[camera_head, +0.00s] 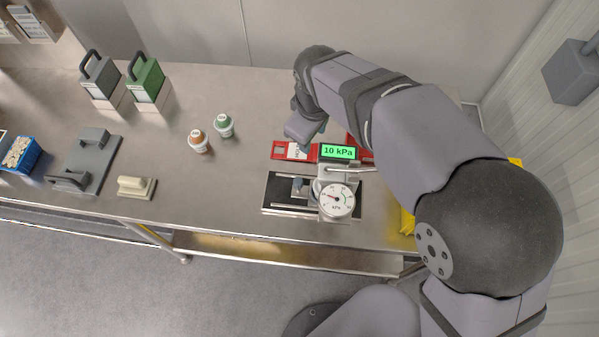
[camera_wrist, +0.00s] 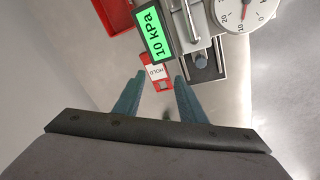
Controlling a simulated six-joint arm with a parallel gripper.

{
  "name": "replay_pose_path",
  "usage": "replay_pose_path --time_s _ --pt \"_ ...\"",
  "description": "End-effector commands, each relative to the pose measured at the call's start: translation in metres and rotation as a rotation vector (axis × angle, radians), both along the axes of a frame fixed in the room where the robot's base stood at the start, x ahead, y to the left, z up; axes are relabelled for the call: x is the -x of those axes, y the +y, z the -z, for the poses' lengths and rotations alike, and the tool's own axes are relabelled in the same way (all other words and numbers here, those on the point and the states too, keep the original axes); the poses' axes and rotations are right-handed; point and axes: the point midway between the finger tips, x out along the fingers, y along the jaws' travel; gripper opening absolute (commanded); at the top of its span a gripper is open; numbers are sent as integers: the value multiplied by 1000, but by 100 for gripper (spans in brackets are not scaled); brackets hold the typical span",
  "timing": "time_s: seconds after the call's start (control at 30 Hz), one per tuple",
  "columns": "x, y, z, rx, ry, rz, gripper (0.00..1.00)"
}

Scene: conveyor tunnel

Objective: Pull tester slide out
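The tester stands near the table's front right, with a round white kPa gauge (camera_head: 336,200) and a green display (camera_head: 338,152) reading 10 kPa. Its slide (camera_head: 285,206) is a dark plate with pale rails, running out to the left of the gauge, and carries a small blue-grey knob (camera_head: 298,187). The knob also shows in the wrist view (camera_wrist: 201,61), beyond and right of my fingers. My gripper (camera_wrist: 160,76) is open, its two teal fingers apart with nothing between them. In the head view it is behind the tester, mostly hidden by my wrist.
A red-and-white HOLD card (camera_wrist: 156,72) lies beside the tester. Two lidded cups (camera_head: 198,142) (camera_head: 224,125) stand to the left. Farther left are a grey handled plate (camera_head: 88,160), a cream block (camera_head: 136,187), two handled blocks (camera_head: 145,80) and a blue bin (camera_head: 20,155). Table left of the slide is clear.

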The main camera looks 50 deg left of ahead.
Motion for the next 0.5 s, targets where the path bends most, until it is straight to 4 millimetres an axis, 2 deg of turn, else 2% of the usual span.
replay_pose_path --time_s 0.03,0.1,0.2,0.5 --pt "21 -3 8 48 46 10 37" --pt "43 -10 17 101 97 31 37" --pt "59 -17 25 149 139 52 37" --pt "60 -25 33 173 154 77 37"
